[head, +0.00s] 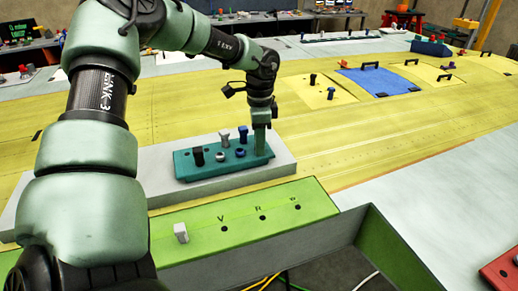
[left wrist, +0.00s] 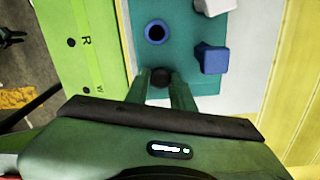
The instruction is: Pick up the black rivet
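A black, upright peg-shaped piece that looks like the black rivet (head: 198,156) stands at the left end of the teal tray (head: 185,174) in the head view. My left gripper (head: 261,150) points down at the tray's right end, away from that piece. In the left wrist view its two fingers (left wrist: 161,82) stand on either side of a small dark round thing (left wrist: 160,75), in line with the blue ring (left wrist: 156,33). Whether this is a ring, a rivet top or a hole, and whether the fingers touch it, I cannot tell. My right gripper is not in view.
A white rivet (head: 224,139) and a blue rivet (head: 243,135) stand in the tray, with a white ring (head: 220,157) in front. A green strip (head: 280,211) with holes and a white peg (head: 181,233) lies nearer. The yellow wing panel (head: 330,135) stretches behind.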

